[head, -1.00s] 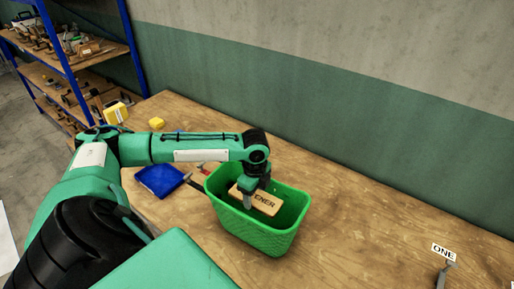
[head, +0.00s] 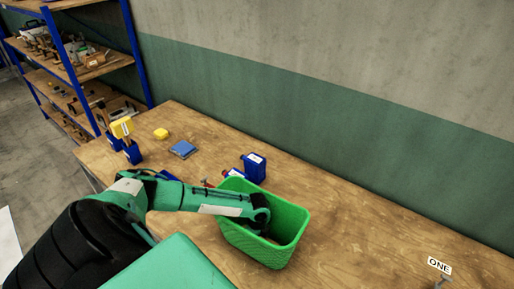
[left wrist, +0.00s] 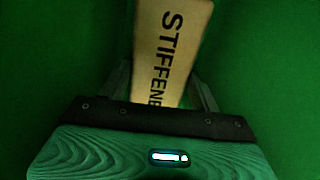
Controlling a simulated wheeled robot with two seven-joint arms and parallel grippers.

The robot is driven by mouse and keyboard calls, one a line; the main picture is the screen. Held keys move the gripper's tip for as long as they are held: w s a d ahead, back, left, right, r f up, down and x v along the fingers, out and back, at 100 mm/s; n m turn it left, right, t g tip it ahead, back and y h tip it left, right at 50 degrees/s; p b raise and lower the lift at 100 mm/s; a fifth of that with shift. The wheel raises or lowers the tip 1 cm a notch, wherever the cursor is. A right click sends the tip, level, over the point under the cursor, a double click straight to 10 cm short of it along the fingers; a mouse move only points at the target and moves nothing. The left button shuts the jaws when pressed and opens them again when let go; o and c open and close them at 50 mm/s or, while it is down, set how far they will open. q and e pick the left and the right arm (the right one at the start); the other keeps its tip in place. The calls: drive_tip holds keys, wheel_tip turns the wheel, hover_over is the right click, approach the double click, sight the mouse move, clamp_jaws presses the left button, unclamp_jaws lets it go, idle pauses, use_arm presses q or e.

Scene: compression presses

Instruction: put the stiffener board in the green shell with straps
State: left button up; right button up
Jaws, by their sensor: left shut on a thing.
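The green shell (head: 262,252) is a deep green basket-like container on the wooden table in the head view. No straps are distinguishable on it. My left arm reaches over its left rim, and the wrist is down inside it. The stiffener board (left wrist: 172,45) is a pale wooden board with black lettering, seen in the left wrist view with green walls around it. My left gripper (left wrist: 162,88) is shut on the board. In the head view the fingers and the board are hidden by the arm and shell wall. My right gripper is not in view.
Blue containers (head: 254,168) stand just behind the shell. The table right of the shell is mostly clear.

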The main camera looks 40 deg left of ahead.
use_arm(q)
drive_tip(key=shift+f, duration=0.5)
drive_tip(key=o, duration=0.7)
drive_tip(key=shift+f, duration=0.1)
drive_tip(key=shift+o, duration=0.2)
drive_tip(key=shift+r, duration=0.45)
wheel_tip(320, 180, up, 11)
drive_tip(key=b, duration=0.4)
drive_tip(key=shift+r+b, duration=0.2)
drive_tip(key=shift+b, duration=0.2)
